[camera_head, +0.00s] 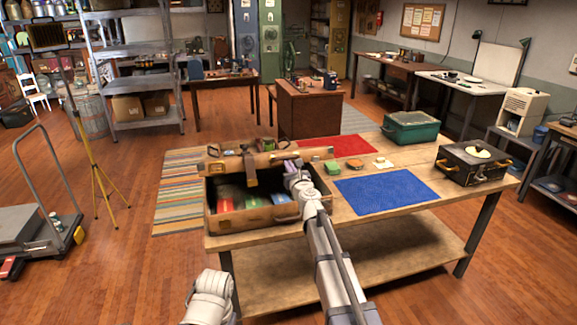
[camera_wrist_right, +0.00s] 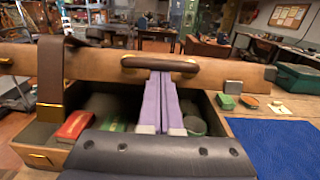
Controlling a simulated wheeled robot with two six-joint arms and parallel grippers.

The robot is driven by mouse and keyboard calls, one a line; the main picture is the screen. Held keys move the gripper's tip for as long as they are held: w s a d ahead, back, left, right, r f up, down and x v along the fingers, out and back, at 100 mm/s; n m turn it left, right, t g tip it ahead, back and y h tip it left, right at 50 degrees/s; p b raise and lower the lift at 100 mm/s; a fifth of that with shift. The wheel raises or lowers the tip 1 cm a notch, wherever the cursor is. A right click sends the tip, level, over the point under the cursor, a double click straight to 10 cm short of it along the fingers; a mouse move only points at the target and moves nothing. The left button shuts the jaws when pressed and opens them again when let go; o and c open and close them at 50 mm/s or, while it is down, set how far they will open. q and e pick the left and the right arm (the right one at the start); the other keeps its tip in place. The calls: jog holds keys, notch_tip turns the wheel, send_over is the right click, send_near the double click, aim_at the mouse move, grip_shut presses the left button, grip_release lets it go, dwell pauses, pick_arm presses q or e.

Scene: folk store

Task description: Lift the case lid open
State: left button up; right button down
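The brown case (camera_head: 240,224) sits at the left end of the wooden table, with its lid (camera_head: 225,166) partly raised over the opening. The lid's front edge with its dark handle (camera_wrist_right: 160,64) also shows in the wrist view, and a leather strap (camera_wrist_right: 50,75) hangs from it. My right gripper (camera_head: 292,165) is at the lid's front edge. In the wrist view its two purple fingers (camera_wrist_right: 160,76) lie close together, with their tips at the underside of the handle. Whether they press on it is unclear. My left gripper is out of view.
Inside the case are a red box (camera_wrist_right: 75,125) and green items. A blue mat (camera_head: 385,191), red mat (camera_head: 345,146), green case (camera_head: 411,133) and black case (camera_head: 474,170) occupy the table. Small items (camera_head: 333,167) lie near the mats. A yellow tripod (camera_head: 97,185) stands left.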

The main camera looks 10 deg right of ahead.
aim_at(287, 152)
jog(key=shift+r, duration=0.15)
jog(key=shift+w+r+p, duration=0.3)
jog(key=shift+r+p, duration=0.25)
jog(key=shift+p, duration=0.05)
jog(key=shift+w+r+p, duration=0.25)
jog(key=shift+r+p, duration=0.25)
jog(key=shift+p, duration=0.05)
jog(key=shift+w+r+p, duration=0.4)
jog(key=shift+r+p, duration=0.3)
jog(key=shift+p, duration=0.05)
jog(key=shift+w+r+p, duration=0.25)
jog(key=shift+r+p, duration=0.15)
jog(key=shift+r, duration=0.05)
